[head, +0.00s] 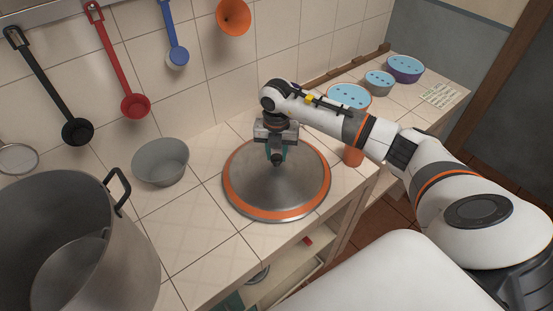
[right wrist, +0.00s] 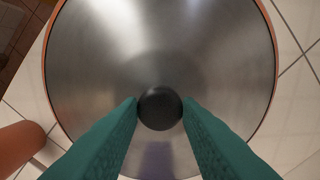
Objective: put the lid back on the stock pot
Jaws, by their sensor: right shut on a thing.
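The lid (head: 252,185) is a steel disc with an orange rim and a dark central knob, on the tiled counter in the middle of the head view. My right gripper (head: 277,158) points down over it and is shut on the knob. In the right wrist view the green fingers lie on both sides of the black knob (right wrist: 160,108), above the steel lid (right wrist: 160,45). I cannot tell whether the lid touches the counter. The large grey stock pot (head: 135,245) stands open at the lower left, a side handle showing. My left gripper is not in view.
A grey bowl (head: 161,165) stands between the pot and the lid, near the wall. An orange cup (head: 353,156) is right of the lid, beneath my right arm. Blue-topped bowls (head: 405,68) stand farther back. Ladles (head: 135,105) hang on the wall. The counter's front edge is close to the lid.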

